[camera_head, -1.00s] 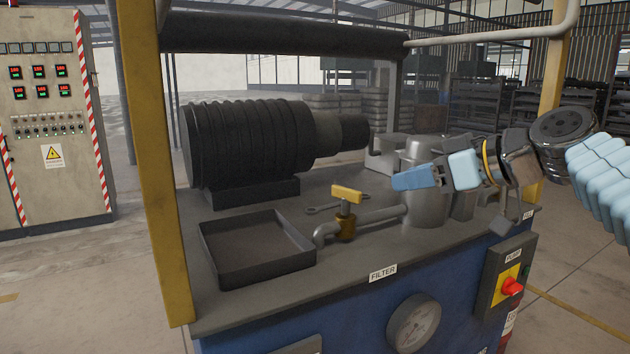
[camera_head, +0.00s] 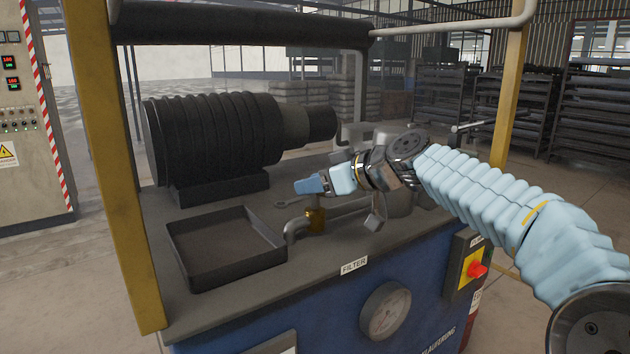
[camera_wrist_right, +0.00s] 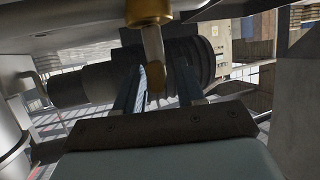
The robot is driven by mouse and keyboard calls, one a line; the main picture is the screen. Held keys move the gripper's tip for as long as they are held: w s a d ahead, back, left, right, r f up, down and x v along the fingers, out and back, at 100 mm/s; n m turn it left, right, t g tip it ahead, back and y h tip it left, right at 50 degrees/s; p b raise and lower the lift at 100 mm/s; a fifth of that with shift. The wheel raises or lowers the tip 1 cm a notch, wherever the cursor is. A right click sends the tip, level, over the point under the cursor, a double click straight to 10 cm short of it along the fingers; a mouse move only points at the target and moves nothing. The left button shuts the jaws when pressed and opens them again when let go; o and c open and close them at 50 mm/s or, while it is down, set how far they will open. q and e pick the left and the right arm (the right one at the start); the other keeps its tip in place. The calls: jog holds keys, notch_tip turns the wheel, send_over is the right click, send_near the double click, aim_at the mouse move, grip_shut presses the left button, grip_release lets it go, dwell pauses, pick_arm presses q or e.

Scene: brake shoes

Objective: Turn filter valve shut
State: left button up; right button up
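The filter valve has a brass body (camera_head: 315,219) on a grey pipe, behind the FILTER label (camera_head: 353,266). My right gripper (camera_head: 308,185) is right over the valve in the head view and hides its yellow handle. In the right wrist view, the valve's brass part (camera_wrist_right: 148,11) and stem (camera_wrist_right: 153,45) come down from the top, with the yellow handle's end (camera_wrist_right: 155,97) between the fingers. My right gripper (camera_wrist_right: 158,92) also shows there, its fingers apart around the handle. A gap shows on the right side; contact on the left is unclear. My left gripper is not in view.
A black tray (camera_head: 218,268) lies left of the valve. A ribbed dark motor (camera_head: 215,135) stands behind it. A wrench (camera_head: 283,204) lies behind the valve. A yellow post (camera_head: 120,200) rises at the left. A gauge (camera_head: 384,311) and a red switch (camera_head: 476,269) are on the front.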

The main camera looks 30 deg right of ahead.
grip_shut()
jog(key=shift+a+m+h, duration=0.1)
jog(key=shift+m+h, duration=0.5)
jog(key=shift+h, duration=0.1)
jog(key=shift+r+m+t+h+p, duration=0.15)
jog(key=shift+m+t+h+p, duration=0.2)
jog(key=shift+h+p, duration=0.2)
jog(key=shift+m+h+p, duration=0.4)
jog(key=shift+m+h, duration=0.05)
jog(key=shift+f+m+h, duration=0.2)
jog(key=shift+m+h, duration=0.1)
jog(key=shift+m, duration=0.1)
grip_release()
